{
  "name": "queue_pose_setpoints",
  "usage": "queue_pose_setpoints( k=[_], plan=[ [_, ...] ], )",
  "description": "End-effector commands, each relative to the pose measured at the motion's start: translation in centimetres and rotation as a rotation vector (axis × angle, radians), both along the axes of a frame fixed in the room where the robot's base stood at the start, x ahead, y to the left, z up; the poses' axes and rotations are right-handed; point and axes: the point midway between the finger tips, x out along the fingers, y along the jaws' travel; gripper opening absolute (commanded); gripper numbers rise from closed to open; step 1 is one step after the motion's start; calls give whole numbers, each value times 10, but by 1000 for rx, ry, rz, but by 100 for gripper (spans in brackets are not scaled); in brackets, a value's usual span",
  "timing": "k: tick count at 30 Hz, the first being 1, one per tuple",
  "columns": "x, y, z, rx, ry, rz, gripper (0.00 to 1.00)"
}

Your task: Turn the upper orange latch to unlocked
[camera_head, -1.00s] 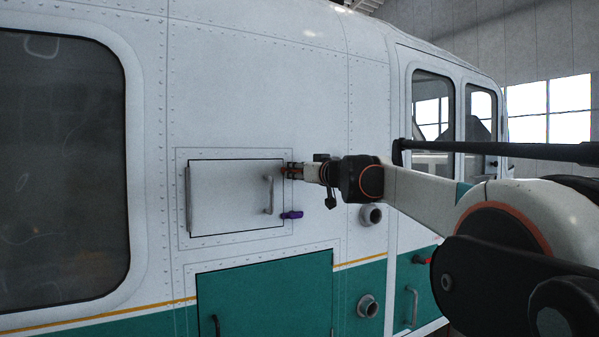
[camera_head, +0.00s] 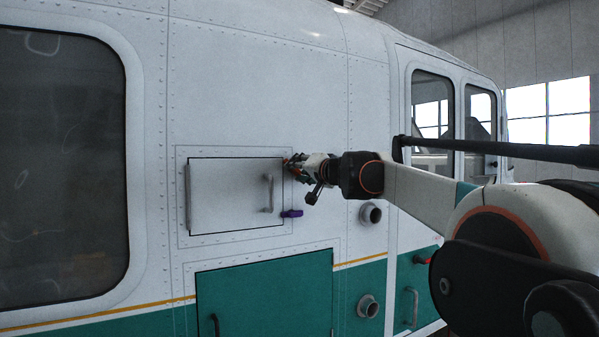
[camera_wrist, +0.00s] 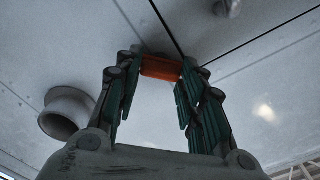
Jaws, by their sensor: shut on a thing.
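The upper orange latch (camera_wrist: 161,68) sits between my gripper's fingertips in the wrist view, across the dark seam of the hatch edge. In the head view only a small bit of orange shows at the upper right corner of the white hatch (camera_head: 230,195), largely hidden by my gripper (camera_head: 290,163). My gripper also shows in the wrist view (camera_wrist: 160,75), with its green-padded fingers shut on the latch from both sides. My wrist is rolled about the gripper's axis. A purple latch (camera_head: 291,213) sits lower on the same hatch edge, clear of my gripper.
A grey handle (camera_head: 268,193) stands on the hatch, left of my gripper. A round port (camera_head: 371,214) sticks out below my wrist, with another (camera_head: 368,306) lower down. A green panel (camera_head: 265,295) lies below the hatch. The hull above the hatch is clear.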

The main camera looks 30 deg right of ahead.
Motion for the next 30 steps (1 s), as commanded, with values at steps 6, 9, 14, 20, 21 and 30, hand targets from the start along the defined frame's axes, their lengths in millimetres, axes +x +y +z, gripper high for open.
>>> queue_pose_setpoints(
  k=[6,9,14,20,21,30],
  plan=[
    [0,0,-1,205,7,0,13],
    [0,0,-1,300,10,0,13],
    [0,-1,-2,444,15,0,13],
    [0,-1,-2,599,21,-1,13],
    [0,-1,-2,625,22,-1,13],
    [0,-1,-2,760,27,-1,13]
  ],
)
